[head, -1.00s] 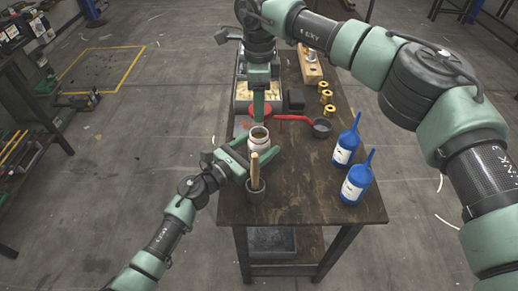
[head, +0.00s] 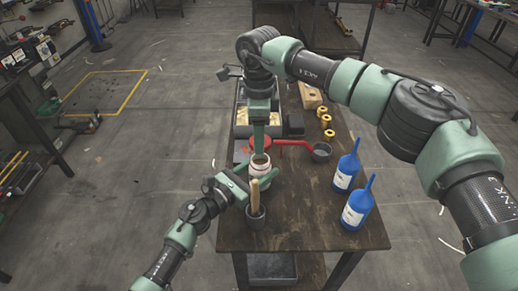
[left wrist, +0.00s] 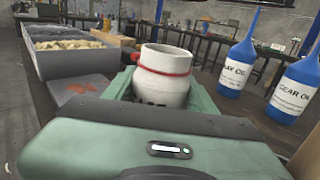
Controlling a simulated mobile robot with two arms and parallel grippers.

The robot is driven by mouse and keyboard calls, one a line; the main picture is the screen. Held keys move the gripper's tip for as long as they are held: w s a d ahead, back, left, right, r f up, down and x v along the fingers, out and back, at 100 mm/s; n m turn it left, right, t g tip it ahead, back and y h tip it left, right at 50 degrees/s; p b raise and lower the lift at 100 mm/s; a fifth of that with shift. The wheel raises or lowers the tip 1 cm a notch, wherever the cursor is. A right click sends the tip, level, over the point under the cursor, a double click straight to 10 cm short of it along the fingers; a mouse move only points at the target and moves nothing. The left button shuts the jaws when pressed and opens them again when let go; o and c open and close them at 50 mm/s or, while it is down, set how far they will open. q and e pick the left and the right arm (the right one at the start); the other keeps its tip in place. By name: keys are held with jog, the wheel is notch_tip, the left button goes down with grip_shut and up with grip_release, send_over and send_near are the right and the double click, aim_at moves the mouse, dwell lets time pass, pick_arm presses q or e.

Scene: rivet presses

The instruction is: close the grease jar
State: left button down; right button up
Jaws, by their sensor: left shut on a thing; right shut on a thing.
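The grease jar (head: 258,178) is white with a red ring round its neck, and its mouth is open. My left gripper (head: 261,183) is shut on the jar from the side. In the left wrist view the jar (left wrist: 163,82) stands between the green fingers, its lower part hidden. My right gripper (head: 260,147) points down from above, just beyond the jar in the head view. A round red lid (head: 269,141) shows at its fingers, partly hidden by them; it appears held there, apart from the jar. The right gripper is not in the left wrist view.
A cup (head: 255,219) with a wooden-handled tool (head: 255,194) stands in front of the jar. Two blue oil bottles (head: 346,172) (head: 357,207) stand at right. A red handle, a dark cup (head: 320,152) and brass parts (head: 327,120) lie behind. The table's front (head: 300,238) is clear.

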aim_at(260, 172)
jog(key=shift+s+f, duration=0.1)
jog(key=shift+f, duration=1.4)
jog(key=shift+f, duration=0.9)
jog(key=shift+f, duration=0.55)
